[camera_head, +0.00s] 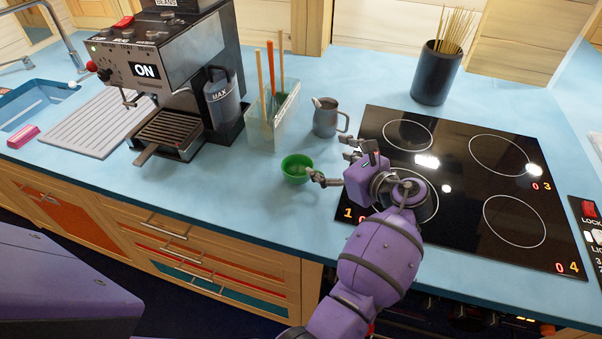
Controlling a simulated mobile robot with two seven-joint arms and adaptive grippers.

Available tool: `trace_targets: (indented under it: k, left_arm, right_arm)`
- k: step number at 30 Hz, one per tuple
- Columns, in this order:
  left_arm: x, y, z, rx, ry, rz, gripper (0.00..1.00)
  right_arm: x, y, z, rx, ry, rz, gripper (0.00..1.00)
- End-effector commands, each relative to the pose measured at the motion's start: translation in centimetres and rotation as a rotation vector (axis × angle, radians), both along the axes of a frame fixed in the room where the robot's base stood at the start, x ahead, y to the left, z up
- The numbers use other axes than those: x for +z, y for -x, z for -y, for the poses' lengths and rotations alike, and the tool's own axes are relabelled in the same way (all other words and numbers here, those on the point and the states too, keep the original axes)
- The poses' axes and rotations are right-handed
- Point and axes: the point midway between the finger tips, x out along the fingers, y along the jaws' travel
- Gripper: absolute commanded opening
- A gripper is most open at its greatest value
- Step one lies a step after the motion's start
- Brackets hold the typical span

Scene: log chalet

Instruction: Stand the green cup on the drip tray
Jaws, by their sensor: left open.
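The green cup (297,170) stands upright on the light blue counter, left of the cooktop. My left gripper (332,163) is open just right of the cup. One fingertip is close to the cup's right side; I cannot tell whether it touches. The other finger is farther back, near the small metal jug, and nothing shows between the fingers. The drip tray (172,131) is the slatted tray at the base of the coffee machine (165,50), to the left, with nothing standing on it. My right gripper is not in view.
A clear bin with stirrers (262,130) stands between the machine and the metal jug (326,118). A black cooktop (455,190) lies under my left arm. A dark pot with thin sticks (434,75) is behind. The counter left of the cup is clear.

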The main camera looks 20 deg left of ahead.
Motion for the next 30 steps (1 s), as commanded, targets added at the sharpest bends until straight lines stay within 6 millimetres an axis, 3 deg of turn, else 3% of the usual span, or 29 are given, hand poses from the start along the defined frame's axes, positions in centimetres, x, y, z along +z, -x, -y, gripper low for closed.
trace_targets:
  k: [3,7,24,30]
  left_arm:
    - [-1.6,2.6,-1.1,0.126,0.045,-0.033,0.81]
    - [-2.0,3.6,-2.0,0.189,0.064,-0.030,0.81]
    - [-4.8,0.8,-7.7,0.188,0.064,-0.020,0.81]
    - [-5.1,0.6,-8.1,0.187,0.066,-0.022,0.81]
  right_arm:
    - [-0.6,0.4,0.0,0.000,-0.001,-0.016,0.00]
    - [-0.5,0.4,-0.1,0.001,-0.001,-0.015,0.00]
    - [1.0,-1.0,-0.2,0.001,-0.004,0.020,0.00]
    - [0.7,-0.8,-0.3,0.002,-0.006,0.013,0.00]
